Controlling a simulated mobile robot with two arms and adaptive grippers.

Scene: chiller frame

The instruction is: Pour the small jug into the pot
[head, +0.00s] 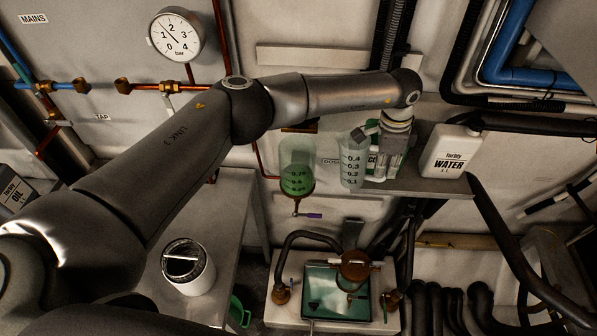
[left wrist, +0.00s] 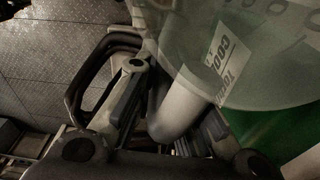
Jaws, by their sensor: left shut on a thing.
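The small jug (head: 353,162) is clear with dark marks from 0.1 to 0.4. It looks upright in the head view, level with the wall shelf. My left gripper (head: 388,158) points down on the jug's right side and is shut on it. In the left wrist view the gripper fingers (left wrist: 128,105) close around a pale tubular part like a handle, beside the clear jug wall (left wrist: 225,45). The pot seems to be the clear vessel (head: 298,180) with green liquid, just left of the jug and apart from it. How much the jug holds is unclear. My right gripper is out of view.
A white water can (head: 450,152) stands on the shelf (head: 432,188) to the right. A coolant label (head: 331,161) shows behind the jug. A valve (head: 298,208) hangs below the pot. A white canister (head: 188,267) stands on the lower left bench. Black hoses run at right.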

